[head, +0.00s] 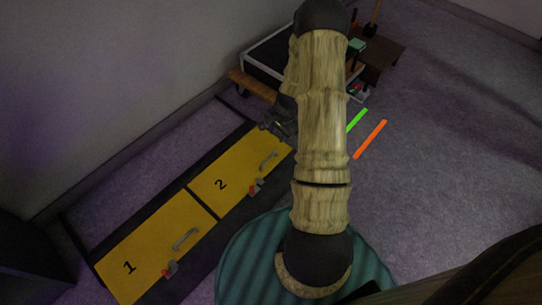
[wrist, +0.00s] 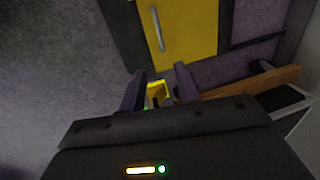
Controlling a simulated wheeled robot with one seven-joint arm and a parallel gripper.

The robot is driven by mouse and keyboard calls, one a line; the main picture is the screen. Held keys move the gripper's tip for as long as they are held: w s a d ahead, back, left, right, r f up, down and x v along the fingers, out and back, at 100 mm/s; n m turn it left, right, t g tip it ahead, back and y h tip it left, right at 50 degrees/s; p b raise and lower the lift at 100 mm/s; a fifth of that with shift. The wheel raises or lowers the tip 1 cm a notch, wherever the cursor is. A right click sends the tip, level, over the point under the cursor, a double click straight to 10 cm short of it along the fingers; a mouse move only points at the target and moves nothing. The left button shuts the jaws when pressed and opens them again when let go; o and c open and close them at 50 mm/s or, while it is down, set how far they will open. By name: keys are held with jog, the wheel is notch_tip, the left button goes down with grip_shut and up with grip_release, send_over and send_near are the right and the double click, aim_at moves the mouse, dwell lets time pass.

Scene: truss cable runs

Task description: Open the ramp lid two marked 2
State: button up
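The yellow ramp lid marked 2 (head: 221,184) lies flat and shut in its dark frame in the head view. It has a grey bar handle (head: 268,162) and a small red-and-grey latch (head: 255,189) at its near edge. In the wrist view a yellow lid (wrist: 195,35) with a grey handle (wrist: 157,28) shows at the top; its number is out of sight. My gripper (wrist: 160,80) has its two dark fingers apart, below that lid in the picture. A small yellow-edged thing shows between the fingers; I cannot tell what it is. My arm partly hides the gripper (head: 281,122) in the head view.
Lid 1 (head: 150,250), also yellow and shut, lies beside lid 2 along the wall. A dark-topped case (head: 268,55) and a brown table (head: 380,55) stand at the back. A green strip (head: 357,120) and an orange strip (head: 370,139) lie on open grey floor to the right.

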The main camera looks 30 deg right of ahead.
aim_at(270, 156)
jog(key=shift+f, duration=0.1)
jog(key=w+f+b, duration=0.1)
jog(key=f+b, duration=0.2)
jog(key=f, duration=0.2)
jog(key=w+f+b, duration=0.1)
jog(key=f+b, duration=0.2)
jog(key=f, duration=0.3)
jog(key=w+a+f+b, duration=0.1)
jog(key=f+b, duration=0.3)
jog(key=f, duration=0.2)
jog(key=shift+w+a, duration=0.1)
jog(key=shift+r, duration=0.1)
jog(key=shift+c, duration=0.3)
grip_shut()
